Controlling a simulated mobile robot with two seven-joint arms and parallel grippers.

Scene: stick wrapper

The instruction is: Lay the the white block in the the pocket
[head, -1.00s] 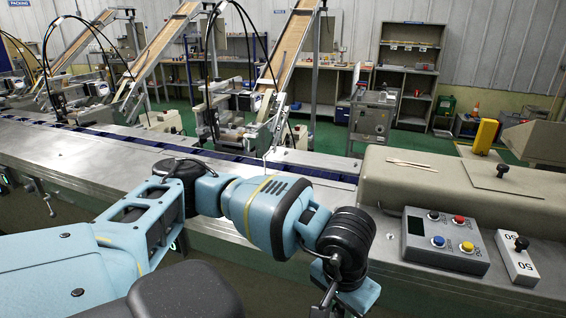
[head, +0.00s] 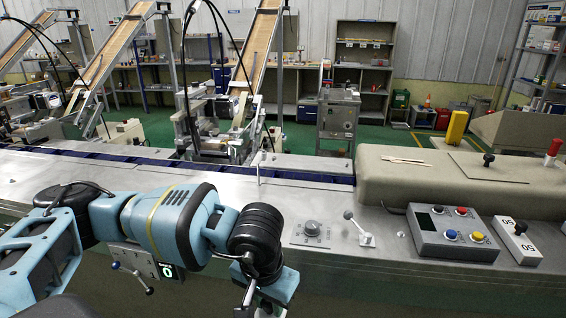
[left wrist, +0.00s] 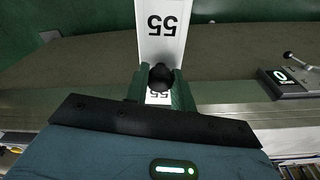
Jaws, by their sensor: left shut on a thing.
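A white block (left wrist: 162,30) marked with black "55"-like digits shows in the left wrist view. It has a black knob (left wrist: 160,76), and my left gripper (left wrist: 160,88) is shut on this knob. In the head view my left gripper (head: 258,302) is at the bottom edge, in front of the machine; its fingertips and the held block are cut off there. Another white block (head: 519,243), marked "50" with a black knob, sits on the right of the machine top. I cannot tell which recess is the pocket. My right gripper is out of view.
A grey button box (head: 455,238) sits left of the "50" block. A dial (head: 312,229) and a lever (head: 358,228) are on the steel top. A beige cover (head: 450,180) rises behind them. Dark blue channels (head: 90,153) run along the conveyor.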

